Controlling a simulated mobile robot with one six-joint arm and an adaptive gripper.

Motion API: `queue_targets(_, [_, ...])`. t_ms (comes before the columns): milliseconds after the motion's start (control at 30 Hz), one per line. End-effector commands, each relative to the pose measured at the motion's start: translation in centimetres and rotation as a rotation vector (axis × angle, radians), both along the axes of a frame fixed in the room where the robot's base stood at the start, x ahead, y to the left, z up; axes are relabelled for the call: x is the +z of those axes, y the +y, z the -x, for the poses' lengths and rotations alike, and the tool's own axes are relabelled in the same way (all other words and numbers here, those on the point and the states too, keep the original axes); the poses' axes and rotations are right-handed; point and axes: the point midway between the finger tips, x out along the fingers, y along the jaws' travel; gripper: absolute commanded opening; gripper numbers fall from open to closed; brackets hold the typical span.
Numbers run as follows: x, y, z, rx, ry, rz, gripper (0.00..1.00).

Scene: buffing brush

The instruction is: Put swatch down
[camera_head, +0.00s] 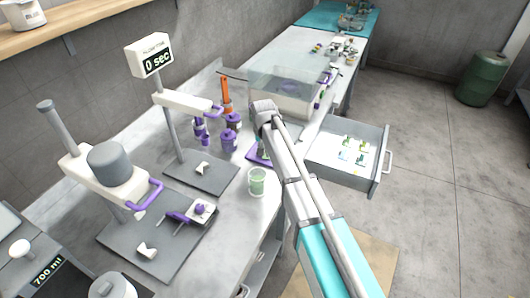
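My arm reaches in from the lower right, and its wrist bends down over the metal bench (232,220). My gripper (264,147) is mostly hidden behind the arm, low over a purple flat piece (252,157) on the bench. Something small and greenish shows by the gripper. I cannot tell whether this is a swatch or whether the fingers hold it. Several small swatches (346,142) with green, yellow and blue marks lie in the open drawer (323,152) to the right of the arm.
A clear cup of green liquid (257,181) stands near the bench edge, close to the arm. Purple-topped containers (229,141) and an orange-handled tool (226,93) stand behind. A timer stand (150,58) and brush machine (112,165) stand left. A clear-covered box (286,82) stands beyond.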

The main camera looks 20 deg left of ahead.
Motion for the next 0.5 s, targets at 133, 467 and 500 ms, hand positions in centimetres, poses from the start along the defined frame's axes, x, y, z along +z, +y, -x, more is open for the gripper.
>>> queue_targets(133, [-0.34,-0.02,-0.01,0.000,0.000,0.000,0.00])
queue_targets(467, [-0.45,-0.04,-0.02,0.000,0.000,0.000,0.00])
queue_targets(500, [-0.58,-0.04,-0.02,0.000,0.000,0.000,0.00])
